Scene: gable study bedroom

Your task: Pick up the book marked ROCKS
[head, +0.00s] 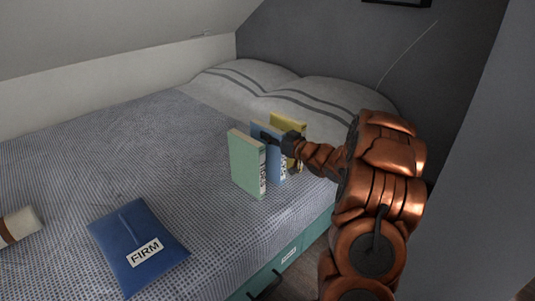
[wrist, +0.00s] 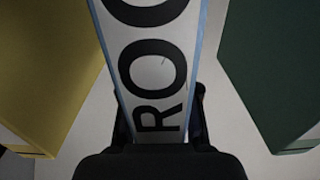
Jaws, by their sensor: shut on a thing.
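The blue book (head: 266,148) stands upright on the bed between two other books in the head view. In the wrist view its pale spine (wrist: 153,75) with blue edges fills the middle, showing black letters that read "ROC" before the frame cuts them off. My gripper (head: 276,140) is at the blue book in the head view. In the wrist view my dark gripper (wrist: 160,125) has a finger on each side of the spine and is shut on the book. Whether the book is lifted clear of the bed, I cannot tell.
A green book (head: 245,160) stands close on the left, and a yellow book (head: 290,126) on the right behind my gripper. A blue pouch marked FIRM (head: 125,235) and a white-and-brown roll (head: 18,226) lie on the bed (head: 90,150). Pillows (head: 310,97) are behind.

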